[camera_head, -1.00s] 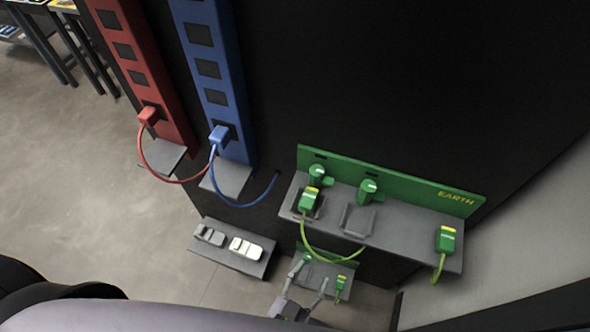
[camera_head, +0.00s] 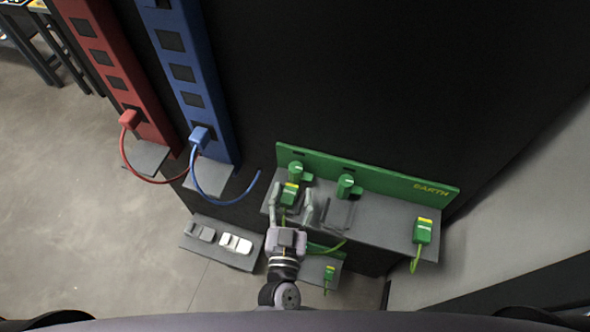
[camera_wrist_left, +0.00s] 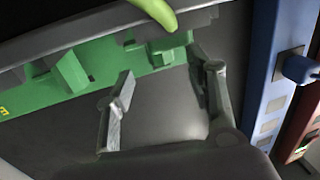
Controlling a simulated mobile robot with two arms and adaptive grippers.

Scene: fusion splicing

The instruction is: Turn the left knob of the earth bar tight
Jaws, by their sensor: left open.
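The green earth bar (camera_head: 395,181) runs along the back of a grey shelf. Its left knob (camera_head: 297,170) is at the left end and its right knob (camera_head: 347,184) stands beside it. A green plug with a yellow band (camera_head: 289,193) sits just in front of the left knob. My left gripper (camera_head: 292,200) is open, its fingers spread on either side of that plug, below the knob. I cannot tell contact. My right gripper is not in view.
Another green plug (camera_head: 423,230) stands at the shelf's right end. A lower small shelf holds a further green plug (camera_head: 329,272). Blue (camera_head: 184,72) and red (camera_head: 105,62) socket strips with cabled plugs stand left. A grey ledge (camera_head: 211,256) carries two small blocks.

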